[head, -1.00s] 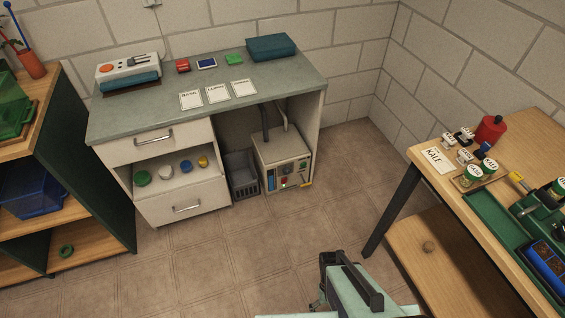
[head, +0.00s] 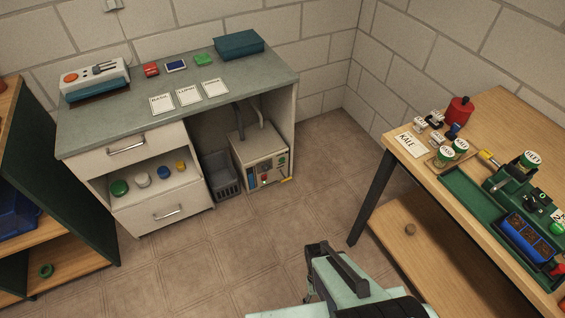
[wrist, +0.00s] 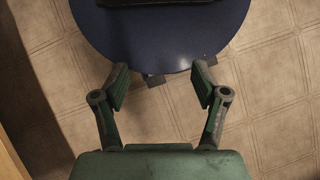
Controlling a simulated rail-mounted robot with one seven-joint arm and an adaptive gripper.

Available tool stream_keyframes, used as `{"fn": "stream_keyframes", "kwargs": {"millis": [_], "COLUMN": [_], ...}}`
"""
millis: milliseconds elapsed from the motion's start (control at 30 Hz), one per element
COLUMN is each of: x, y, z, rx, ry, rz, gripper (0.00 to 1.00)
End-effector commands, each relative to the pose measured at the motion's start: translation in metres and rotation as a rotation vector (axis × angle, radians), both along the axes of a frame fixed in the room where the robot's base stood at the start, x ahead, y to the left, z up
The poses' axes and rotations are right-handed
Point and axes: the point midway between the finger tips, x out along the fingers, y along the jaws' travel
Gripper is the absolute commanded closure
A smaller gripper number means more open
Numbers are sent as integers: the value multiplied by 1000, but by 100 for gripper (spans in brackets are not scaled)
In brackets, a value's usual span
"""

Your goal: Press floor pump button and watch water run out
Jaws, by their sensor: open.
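The floor pump (head: 261,160) is a beige box on the floor under the grey-topped bench, with hoses rising from its top. Its front panel (head: 268,174) faces the room and carries a small red part and other small controls, too small to read. No running water can be made out. My gripper (wrist: 158,88) is open and empty in the wrist view, pointing down over the floor tiles. In the head view my arm is at the bottom centre, well short of the pump, and the fingertips are hard to make out there.
A grey basket (head: 221,174) stands left of the pump. The grey bench (head: 130,118) has drawers and an open shelf with coloured lids. A wooden table (head: 415,166) with seedling trays and jars stands at right. A green-sided shelf (head: 70,190) is at left. Tiled floor between is clear.

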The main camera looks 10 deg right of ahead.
Motion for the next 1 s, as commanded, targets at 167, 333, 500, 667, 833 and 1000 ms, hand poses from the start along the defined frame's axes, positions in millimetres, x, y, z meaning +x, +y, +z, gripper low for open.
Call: {"fn": "stream_keyframes", "kwargs": {"millis": [167,333,500,667,833,1000], "x": [0,0,0,0,0,0], "y": [0,0,0,0,0,0], "z": [0,0,0,0,0,0], "rx": [0,0,0,0,0,0], "ry": [0,0,0,0,0,0], "rz": [0,0,0,0,0,0], "gripper": [100,100,100,100,100,100]}}
